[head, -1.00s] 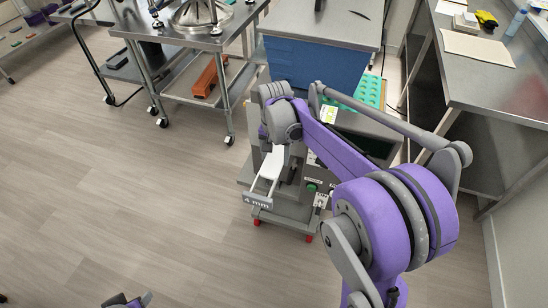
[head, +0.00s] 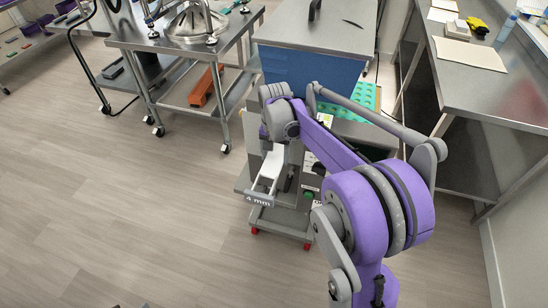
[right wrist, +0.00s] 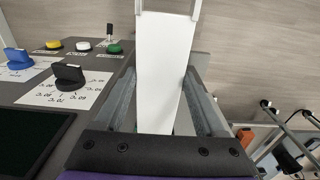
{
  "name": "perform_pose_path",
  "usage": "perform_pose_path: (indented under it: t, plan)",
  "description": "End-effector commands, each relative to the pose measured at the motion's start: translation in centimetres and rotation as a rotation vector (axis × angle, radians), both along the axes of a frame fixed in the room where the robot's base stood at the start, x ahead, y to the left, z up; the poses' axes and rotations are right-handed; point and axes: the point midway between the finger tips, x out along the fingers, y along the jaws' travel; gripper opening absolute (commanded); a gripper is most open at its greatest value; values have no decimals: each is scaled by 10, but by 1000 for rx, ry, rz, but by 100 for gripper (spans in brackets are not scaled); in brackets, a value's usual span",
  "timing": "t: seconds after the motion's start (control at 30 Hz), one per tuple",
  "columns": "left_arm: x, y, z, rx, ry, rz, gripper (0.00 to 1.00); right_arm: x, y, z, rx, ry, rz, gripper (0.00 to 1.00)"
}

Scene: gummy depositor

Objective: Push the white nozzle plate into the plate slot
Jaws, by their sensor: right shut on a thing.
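The white nozzle plate (head: 271,164) projects from the left side of the grey depositor machine, with its "4 mm" label (head: 258,198) at the near end. In the right wrist view the plate (right wrist: 165,60) runs between the two fingers of my right gripper (right wrist: 163,80), which is shut on it. In the head view my right arm comes over the machine from the right and hides much of the gripper. The plate slot is hidden, so I cannot tell how far the plate sits in it.
The machine's coloured knobs (right wrist: 69,75) and dark screen (right wrist: 35,140) are left of the gripper in the wrist view. The left floor is clear.

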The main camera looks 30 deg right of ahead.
Motion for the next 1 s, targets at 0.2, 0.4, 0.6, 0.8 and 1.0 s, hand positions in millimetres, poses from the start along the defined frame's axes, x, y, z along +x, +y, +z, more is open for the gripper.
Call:
perform_pose_path:
  t: [0.2, 0.4, 0.6, 0.8, 1.0]
  plan:
    - [0, 0, 1, 0, -1, 0, 50, 5, -6, 0, 0, 0, -2, 0]
    - [1, 0, 2, 0, -1, 0, 50, 10, -12, 0, 0, 0, -2, 0]
    - [1, 0, 2, 0, -2, 0, 50, 14, -17, 0, 0, 0, -1, 0]
    - [1, 0, 3, 0, -2, 0, 50, 19, -22, 0, 0, 0, -1, 0]
    - [1, 0, 4, 0, -3, 0, 50, 23, -28, 0, 0, 0, -1, 0]
